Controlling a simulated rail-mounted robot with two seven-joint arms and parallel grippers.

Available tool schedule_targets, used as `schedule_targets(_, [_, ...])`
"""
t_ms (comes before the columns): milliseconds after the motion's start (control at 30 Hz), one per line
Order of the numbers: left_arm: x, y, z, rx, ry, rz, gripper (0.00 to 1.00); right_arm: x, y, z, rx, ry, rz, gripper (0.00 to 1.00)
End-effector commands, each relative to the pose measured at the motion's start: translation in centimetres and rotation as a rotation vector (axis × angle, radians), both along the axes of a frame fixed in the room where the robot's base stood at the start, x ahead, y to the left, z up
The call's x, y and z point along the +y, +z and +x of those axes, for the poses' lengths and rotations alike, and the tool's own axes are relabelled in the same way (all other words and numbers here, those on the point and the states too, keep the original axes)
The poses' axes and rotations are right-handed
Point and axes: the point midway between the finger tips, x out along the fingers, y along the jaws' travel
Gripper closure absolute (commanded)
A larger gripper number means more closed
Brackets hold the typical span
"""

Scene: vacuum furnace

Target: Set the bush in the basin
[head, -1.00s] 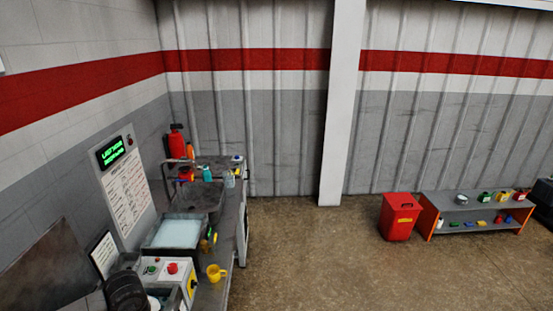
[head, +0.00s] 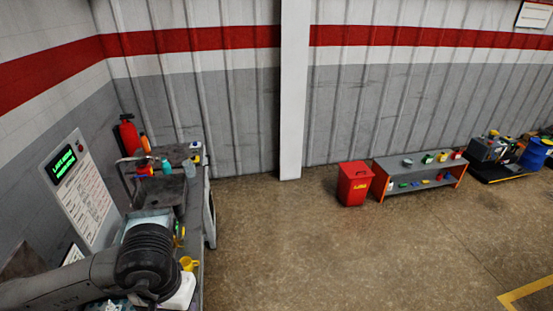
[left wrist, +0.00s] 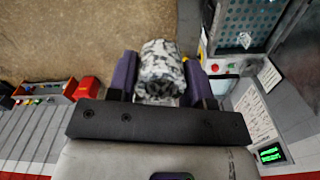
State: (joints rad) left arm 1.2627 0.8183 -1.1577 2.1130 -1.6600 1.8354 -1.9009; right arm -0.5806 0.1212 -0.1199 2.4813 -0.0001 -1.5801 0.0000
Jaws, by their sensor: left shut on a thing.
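The bush (left wrist: 160,72) is a mottled white and dark grey, roughly cylindrical piece in the left wrist view. My left gripper (left wrist: 160,88) is shut on it, with a purple finger on each side. In the head view my left arm reaches over the near end of the bench; its fingers and the bush are hidden or cut off there. A dark grey basin (head: 172,196) is set in the bench beyond the arm. A tub with a pale blue surface (head: 148,219) lies just nearer, partly covered by my wrist. I cannot tell which is the task's basin. My right gripper is not in view.
A yellow mug (head: 187,264) stands near the bench edge beside my wrist. Bottles (head: 166,166) and a red extinguisher (head: 128,137) are at the far end. A red bin (head: 355,184) and a low shelf (head: 418,168) stand across the open floor.

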Motion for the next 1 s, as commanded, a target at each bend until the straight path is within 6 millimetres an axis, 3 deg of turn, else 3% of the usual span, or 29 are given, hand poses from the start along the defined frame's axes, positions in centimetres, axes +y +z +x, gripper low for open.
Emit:
schedule_targets(33, [-0.1,1.3,0.3,-0.002,-0.002,0.0,0.87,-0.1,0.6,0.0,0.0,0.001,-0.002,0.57])
schedule_targets(200, [-0.2,2.8,0.7,-0.001,-0.003,-0.001,0.87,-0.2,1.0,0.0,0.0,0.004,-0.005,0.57])
schedule_targets(467, [-0.2,3.0,0.7,0.001,-0.002,-0.002,0.87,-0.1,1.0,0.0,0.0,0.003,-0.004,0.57])
schedule_targets(567, [-0.2,2.2,0.5,0.002,-0.002,-0.001,0.87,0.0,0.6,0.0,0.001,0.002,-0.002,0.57])
schedule_targets(667, [-0.1,-0.1,0.0,0.006,-0.003,0.0,0.87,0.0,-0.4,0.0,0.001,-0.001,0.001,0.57])
schedule_targets(767, [-0.1,-3.9,-0.9,0.007,-0.003,-0.001,0.87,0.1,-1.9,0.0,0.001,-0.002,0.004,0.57])
schedule_targets(1000, [-0.1,-16.0,-5.0,0.011,0.004,-0.001,0.87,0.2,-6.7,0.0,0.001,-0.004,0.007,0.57])
